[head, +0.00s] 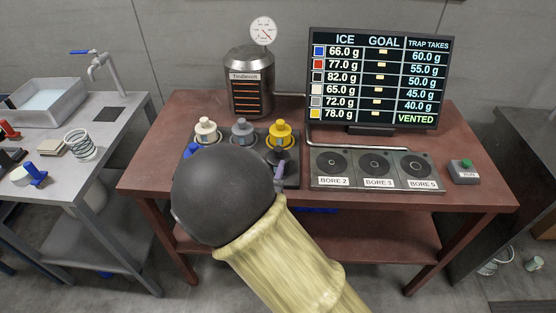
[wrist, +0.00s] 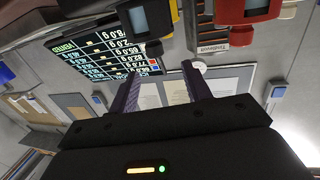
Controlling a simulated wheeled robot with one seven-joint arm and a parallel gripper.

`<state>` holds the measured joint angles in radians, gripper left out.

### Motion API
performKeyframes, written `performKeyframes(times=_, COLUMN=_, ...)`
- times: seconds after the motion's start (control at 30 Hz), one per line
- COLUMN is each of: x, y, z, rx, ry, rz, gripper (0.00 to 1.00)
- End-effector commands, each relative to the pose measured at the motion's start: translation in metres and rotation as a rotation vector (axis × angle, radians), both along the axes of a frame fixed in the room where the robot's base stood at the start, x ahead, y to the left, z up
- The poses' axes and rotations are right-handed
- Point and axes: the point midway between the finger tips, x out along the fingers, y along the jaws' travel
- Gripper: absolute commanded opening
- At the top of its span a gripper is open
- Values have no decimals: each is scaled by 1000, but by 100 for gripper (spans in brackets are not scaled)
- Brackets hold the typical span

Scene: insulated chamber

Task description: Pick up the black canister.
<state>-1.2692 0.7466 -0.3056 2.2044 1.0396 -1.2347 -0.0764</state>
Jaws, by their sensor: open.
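The black canister (head: 287,157) stands at the front right of the dark rack (head: 292,182), in front of the yellow canister (head: 281,134). My arm hides part of it in the head view. A dark canister, most likely the same one, shows at the top edge of the upside-down wrist view (wrist: 150,18). My gripper (wrist: 164,85) is open, its two purple-grey fingers apart with nothing between them. In the head view, one purple finger (head: 279,178) shows beside the black canister; the rest is behind my arm. Whether they touch is unclear.
Cream (head: 207,131) and grey (head: 242,130) canisters stand in the back row. A red canister (wrist: 245,10) is beside the dark one. A metal vessel (head: 250,85) stands behind. The screen (head: 378,80) and bore plates (head: 375,168) are right.

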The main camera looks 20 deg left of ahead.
Motion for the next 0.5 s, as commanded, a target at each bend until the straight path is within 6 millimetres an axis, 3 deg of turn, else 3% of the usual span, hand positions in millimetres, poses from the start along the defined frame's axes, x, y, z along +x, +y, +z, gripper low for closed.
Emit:
performKeyframes(times=0.2, x=26, y=1, z=-1, rx=0, ry=-1, rz=0, gripper=48)
performKeyframes(times=0.5, x=27, y=1, z=-2, rx=0, ry=0, rz=0, gripper=48)
